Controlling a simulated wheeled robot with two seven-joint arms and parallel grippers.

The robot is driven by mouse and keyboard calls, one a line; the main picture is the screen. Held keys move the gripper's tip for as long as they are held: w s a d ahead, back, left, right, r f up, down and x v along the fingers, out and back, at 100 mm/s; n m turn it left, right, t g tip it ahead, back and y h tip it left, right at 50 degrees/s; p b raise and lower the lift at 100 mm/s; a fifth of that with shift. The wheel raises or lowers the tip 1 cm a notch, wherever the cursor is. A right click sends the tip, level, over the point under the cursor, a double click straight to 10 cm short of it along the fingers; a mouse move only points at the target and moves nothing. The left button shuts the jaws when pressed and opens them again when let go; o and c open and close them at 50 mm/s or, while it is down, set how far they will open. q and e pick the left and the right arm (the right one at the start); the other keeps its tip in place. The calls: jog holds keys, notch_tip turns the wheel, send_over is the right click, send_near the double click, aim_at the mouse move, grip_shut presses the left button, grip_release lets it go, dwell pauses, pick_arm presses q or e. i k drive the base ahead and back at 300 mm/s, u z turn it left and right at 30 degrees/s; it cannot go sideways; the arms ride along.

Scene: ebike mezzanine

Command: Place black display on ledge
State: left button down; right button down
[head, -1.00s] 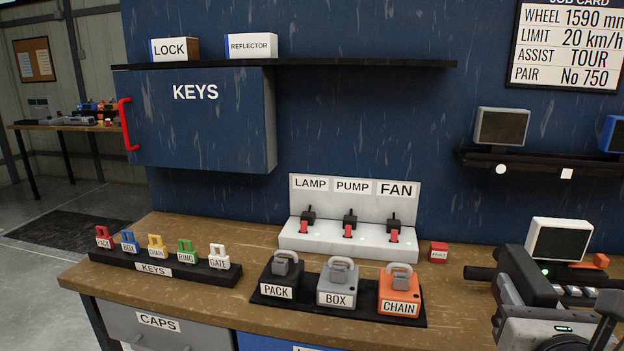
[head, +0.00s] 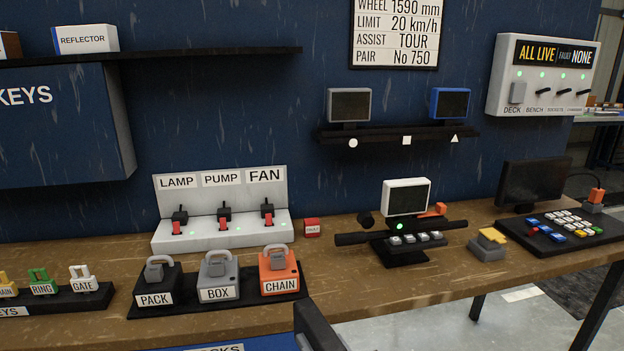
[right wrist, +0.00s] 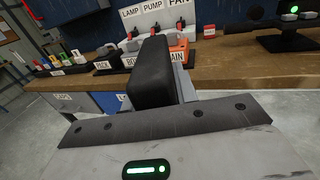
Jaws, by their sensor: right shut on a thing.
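My right gripper (head: 306,341) is at the bottom middle of the head view, mostly cut off. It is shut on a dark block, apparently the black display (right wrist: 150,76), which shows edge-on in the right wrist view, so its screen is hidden. The display also shows at the bottom edge of the head view (head: 320,326). The black ledge (head: 385,134) is on the blue wall, above and beyond the gripper. A grey display (head: 349,105) stands on it over a circle mark, and a blue display (head: 449,103) over a triangle mark. The ledge over the square mark (head: 407,140) is bare. My left gripper is out of view.
A white display (head: 406,197) stands on a handlebar mount on the bench below the ledge. Padlocks (head: 218,277) and a switch panel (head: 222,230) are to the left. A black monitor (head: 532,184) and button board (head: 566,232) are at right. Air before the ledge is clear.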

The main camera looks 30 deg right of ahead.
aim_at(389, 127)
jog(key=u, duration=2.8)
jog(key=k, duration=2.6)
jog(key=z, duration=1.15)
